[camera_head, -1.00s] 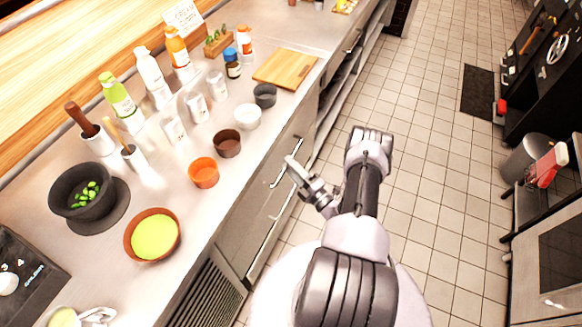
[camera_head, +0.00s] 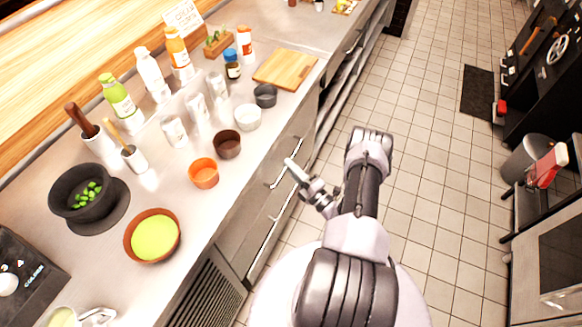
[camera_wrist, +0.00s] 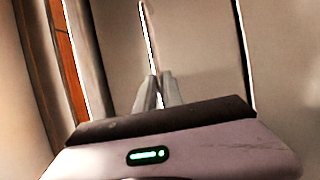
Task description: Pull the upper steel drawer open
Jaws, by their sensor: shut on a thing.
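The upper steel drawer (camera_head: 257,188) is in the counter's front, just below the worktop edge, in the head view. Its long bar handle (camera_head: 273,184) is partly hidden by my gripper (camera_head: 290,164). In the wrist view, the handle (camera_wrist: 148,30) runs up from between the fingertips of my gripper (camera_wrist: 158,80), which is shut on it. The drawer's front (camera_wrist: 195,45) fills much of the wrist view. I cannot tell from the head view whether the drawer stands out from the cabinet.
A lower bar handle (camera_head: 263,250) lies below the upper one. Orange (camera_head: 204,173) and brown (camera_head: 227,144) bowls stand near the worktop's edge above the drawer. The tiled floor (camera_head: 420,190) to the right of my arm is clear.

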